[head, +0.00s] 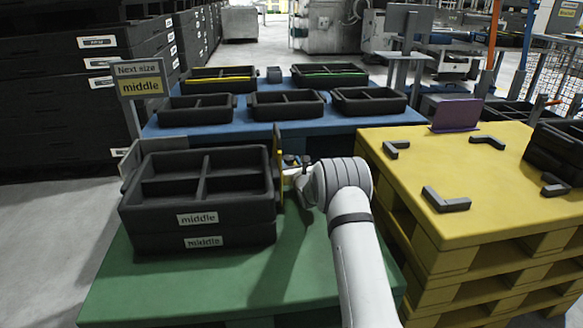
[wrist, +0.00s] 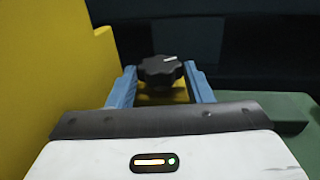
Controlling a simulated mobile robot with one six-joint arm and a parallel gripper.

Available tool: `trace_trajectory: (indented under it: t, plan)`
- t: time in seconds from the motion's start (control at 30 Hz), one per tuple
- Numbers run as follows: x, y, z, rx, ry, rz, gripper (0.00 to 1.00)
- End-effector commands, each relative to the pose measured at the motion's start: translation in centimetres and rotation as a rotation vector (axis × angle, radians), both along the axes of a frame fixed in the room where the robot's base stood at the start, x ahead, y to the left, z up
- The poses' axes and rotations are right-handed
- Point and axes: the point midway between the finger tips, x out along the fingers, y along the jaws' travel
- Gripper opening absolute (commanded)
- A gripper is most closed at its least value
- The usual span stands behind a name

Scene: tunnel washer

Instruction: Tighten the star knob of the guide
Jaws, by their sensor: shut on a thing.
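The star knob (wrist: 158,70) is black with several lobes and a white line on top, pointing right in the wrist view. It stands between the two blue fingers of my gripper (wrist: 159,76), which is shut on it. The yellow guide (wrist: 50,60) rises along the left of the wrist view. In the head view the guide (head: 279,165) is a thin upright plate beside the right side of the stacked black trays. My gripper (head: 290,174) reaches it from the right; the fingertips and knob are too small to make out clearly there.
Two stacked black trays (head: 198,216) labelled "middle" stand on a green pallet (head: 180,290). A sign (head: 139,80) reads "Next size middle". Behind is a blue table (head: 230,128) with several trays. A yellow pallet stack (head: 400,180) with grey corner brackets stands close to my arm's right.

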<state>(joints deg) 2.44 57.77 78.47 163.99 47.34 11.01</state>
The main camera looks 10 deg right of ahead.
Motion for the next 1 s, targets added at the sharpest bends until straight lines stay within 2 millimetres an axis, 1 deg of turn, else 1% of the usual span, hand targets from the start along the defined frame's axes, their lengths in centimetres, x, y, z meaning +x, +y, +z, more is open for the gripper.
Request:
trace_trajectory:
  t: [0.3, 0.33, 0.57, 0.83, 1.0]
  plan:
    - [0.05, 0.07, 0.14, -0.001, -0.001, 0.002, 0.23]
    - [0.05, 0.06, 0.15, -0.001, -0.001, 0.002, 0.48]
    - [0.03, -0.02, 0.11, -0.001, -0.001, 0.001, 0.67]
    - [-0.01, -0.03, 0.06, -0.001, 0.0, 0.001, 0.68]
    - [-0.56, -0.29, 0.07, -0.001, 0.0, 0.0, 0.68]
